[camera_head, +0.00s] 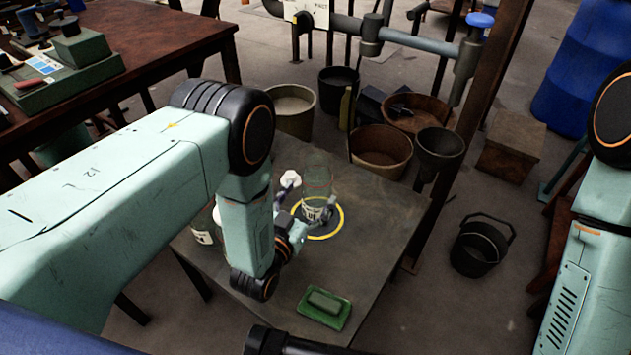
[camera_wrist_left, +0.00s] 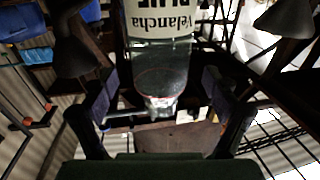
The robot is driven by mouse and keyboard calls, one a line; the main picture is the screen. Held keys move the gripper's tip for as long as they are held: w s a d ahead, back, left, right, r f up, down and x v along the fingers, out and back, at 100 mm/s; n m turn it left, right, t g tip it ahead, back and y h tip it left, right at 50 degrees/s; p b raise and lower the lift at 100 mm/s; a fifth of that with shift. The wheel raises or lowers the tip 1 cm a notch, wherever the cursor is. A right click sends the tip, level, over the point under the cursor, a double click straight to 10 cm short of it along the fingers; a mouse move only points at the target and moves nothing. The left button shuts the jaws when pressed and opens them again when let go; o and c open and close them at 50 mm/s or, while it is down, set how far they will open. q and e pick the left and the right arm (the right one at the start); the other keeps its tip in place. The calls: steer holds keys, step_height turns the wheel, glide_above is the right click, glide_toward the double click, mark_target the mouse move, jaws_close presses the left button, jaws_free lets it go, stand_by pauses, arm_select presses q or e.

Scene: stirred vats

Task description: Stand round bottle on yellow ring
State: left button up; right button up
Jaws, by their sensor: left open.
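My left gripper (camera_head: 306,218) is low beside the bottle, partly hidden by my arm. In the left wrist view its open fingers (camera_wrist_left: 158,92) are on either side of the bottle (camera_wrist_left: 160,68), whose label reads "Velancha" upside down. Whether either finger touches the glass cannot be told. Part of the ring is hidden behind the gripper and bottle. My right arm shows at the right edge, but its gripper is not seen.
Another labelled bottle (camera_head: 203,236) stands left of my wrist, partly hidden. A green dish with a block (camera_head: 324,307) lies at the table's front. The table's right side (camera_head: 385,235) is clear. Buckets (camera_head: 380,150) and a post are beyond it.

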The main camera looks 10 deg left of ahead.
arm_select(q)
steer(key=shift+p+v, duration=0.4)
steer(key=shift+v, duration=1.35)
